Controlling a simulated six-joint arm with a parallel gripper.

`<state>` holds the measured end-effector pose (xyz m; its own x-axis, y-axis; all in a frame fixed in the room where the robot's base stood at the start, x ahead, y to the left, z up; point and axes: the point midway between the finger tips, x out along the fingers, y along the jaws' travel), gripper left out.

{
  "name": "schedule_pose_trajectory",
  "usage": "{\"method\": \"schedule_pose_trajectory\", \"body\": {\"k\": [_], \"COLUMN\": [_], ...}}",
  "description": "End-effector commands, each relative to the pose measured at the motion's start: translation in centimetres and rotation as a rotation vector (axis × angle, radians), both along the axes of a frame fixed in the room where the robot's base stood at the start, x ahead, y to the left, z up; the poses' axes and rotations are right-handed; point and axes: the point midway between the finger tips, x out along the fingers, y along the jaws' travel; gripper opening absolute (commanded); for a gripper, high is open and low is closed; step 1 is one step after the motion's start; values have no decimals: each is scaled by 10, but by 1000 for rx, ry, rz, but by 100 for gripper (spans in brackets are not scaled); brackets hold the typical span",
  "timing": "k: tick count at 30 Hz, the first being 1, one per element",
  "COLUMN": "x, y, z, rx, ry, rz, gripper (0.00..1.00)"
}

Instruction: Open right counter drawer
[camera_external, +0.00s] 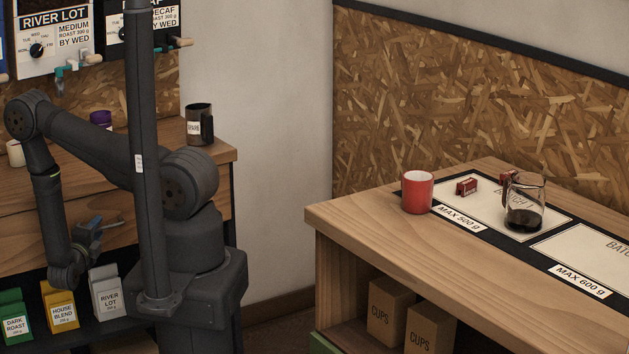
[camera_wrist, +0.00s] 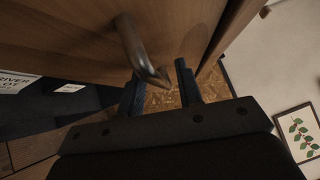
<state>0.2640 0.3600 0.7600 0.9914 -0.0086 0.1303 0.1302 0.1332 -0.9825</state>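The right counter drawer's wooden front (camera_external: 60,232) is on the left counter, below its top and partly behind my arm. It looks closed, though my arm hides part of its edge. It fills the upper left of the wrist view (camera_wrist: 65,45). Its curved metal handle (camera_wrist: 138,45) shows there, and a bit of it shows in the external view (camera_external: 112,226). My gripper (camera_external: 92,236) is low in front of the drawer. In the wrist view my gripper (camera_wrist: 160,73) has its fingers apart, with the handle's lower end appearing between them. Contact cannot be told.
Green, yellow and grey bags (camera_external: 107,295) stand on the shelf below the drawer. A dark canister (camera_external: 199,123) stands on the left counter. The right counter (camera_external: 370,235) carries a red mug (camera_external: 417,191) and a glass jug (camera_external: 524,207). Floor shows between the counters.

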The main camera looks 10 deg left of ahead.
Motion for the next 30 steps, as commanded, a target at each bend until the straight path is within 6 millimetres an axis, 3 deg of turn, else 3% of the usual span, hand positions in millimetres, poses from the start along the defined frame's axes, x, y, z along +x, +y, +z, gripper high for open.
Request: {"method": "schedule_pose_trajectory", "body": {"k": [11, 16, 30], "x": [4, 4, -8], "y": [0, 0, -11], "z": [1, 0, 0], "rx": [0, 0, -3], "ry": [0, 0, 0], "rz": [0, 0, 3], "gripper": [33, 0, 0]}}
